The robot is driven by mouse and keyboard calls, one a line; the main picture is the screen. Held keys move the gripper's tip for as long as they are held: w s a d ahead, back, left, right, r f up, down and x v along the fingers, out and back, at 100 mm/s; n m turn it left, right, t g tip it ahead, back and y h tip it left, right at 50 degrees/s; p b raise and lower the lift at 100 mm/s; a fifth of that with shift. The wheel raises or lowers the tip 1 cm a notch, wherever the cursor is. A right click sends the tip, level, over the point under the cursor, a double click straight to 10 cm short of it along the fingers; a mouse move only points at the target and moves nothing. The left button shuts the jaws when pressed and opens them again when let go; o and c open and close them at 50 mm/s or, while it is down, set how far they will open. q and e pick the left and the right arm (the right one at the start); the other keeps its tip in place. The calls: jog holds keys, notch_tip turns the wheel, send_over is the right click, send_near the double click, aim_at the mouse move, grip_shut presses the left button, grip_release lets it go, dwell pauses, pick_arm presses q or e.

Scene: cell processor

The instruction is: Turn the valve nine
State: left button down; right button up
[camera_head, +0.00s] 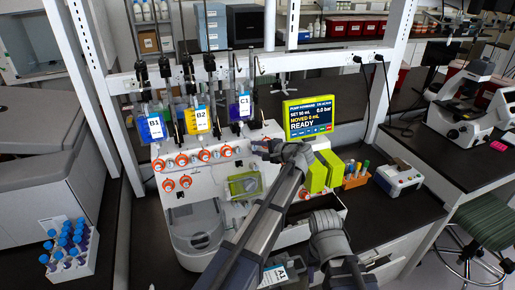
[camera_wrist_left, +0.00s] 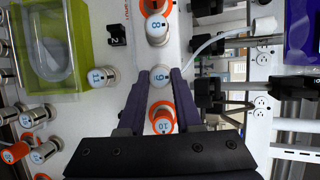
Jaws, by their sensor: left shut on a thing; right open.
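Valve nine (camera_wrist_left: 160,75) is a pale round knob marked 9 on the white machine panel, seen in the left wrist view. My left gripper (camera_wrist_left: 158,77) has its two dark fingers on either side of this knob and is shut on it. In the head view my left gripper (camera_head: 266,148) reaches to the right end of the upper valve row and hides the knob. My right gripper (camera_head: 323,219) is open, lower right of the left arm, and its fingertips are hard to make out.
Valve eight (camera_wrist_left: 157,28) and valve ten (camera_wrist_left: 162,121) sit close on either side; valve eleven (camera_wrist_left: 101,77) is nearby. A green-framed box (camera_head: 244,185) is below the row. A green display (camera_head: 308,117) reading READY stands right of the left gripper. Labelled bags hang above.

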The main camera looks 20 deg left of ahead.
pick_arm(q)
jog(key=c, duration=0.6)
grip_release()
jog(key=p+v, duration=0.2)
jog(key=v, duration=0.5)
jog(key=shift+s+d+r+p, duration=0.2)
jog(key=shift+d+p, duration=0.1)
jog(key=shift+p, duration=0.1)
